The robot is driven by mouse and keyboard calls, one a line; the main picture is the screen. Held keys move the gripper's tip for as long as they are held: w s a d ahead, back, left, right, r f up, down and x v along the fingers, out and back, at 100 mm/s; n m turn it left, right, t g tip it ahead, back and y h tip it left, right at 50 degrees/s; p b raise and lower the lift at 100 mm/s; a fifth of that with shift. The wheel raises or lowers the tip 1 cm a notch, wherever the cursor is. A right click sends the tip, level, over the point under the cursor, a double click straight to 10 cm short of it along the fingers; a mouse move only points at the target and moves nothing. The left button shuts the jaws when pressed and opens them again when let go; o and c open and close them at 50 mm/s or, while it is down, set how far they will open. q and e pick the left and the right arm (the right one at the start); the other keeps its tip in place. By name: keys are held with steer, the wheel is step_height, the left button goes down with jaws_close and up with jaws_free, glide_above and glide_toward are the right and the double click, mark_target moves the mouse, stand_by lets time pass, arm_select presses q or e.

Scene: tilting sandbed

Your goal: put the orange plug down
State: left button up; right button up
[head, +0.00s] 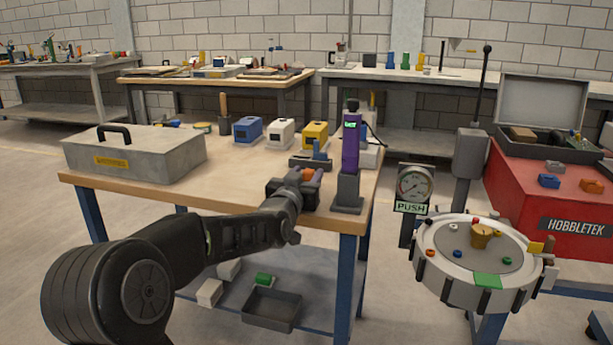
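My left gripper (299,182) is over the front right part of the wooden-topped workbench (228,192). A small orange plug (308,174) shows at its fingertips, and the gripper looks shut on it. Most of the plug is hidden by the gripper. I cannot tell whether the plug touches the bench top. My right gripper is not in view.
A purple device on a dark stand (350,150) is just right of the gripper. Blue, white and yellow boxes (315,135) stand behind it. A grey case (135,153) fills the bench's left. Bare wood lies between. A round sandbed (455,283) is at the right.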

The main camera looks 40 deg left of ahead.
arm_select(q)
steer(key=shift+r, duration=0.15)
steer(key=p+v, duration=0.1)
steer(key=v, duration=1.1)
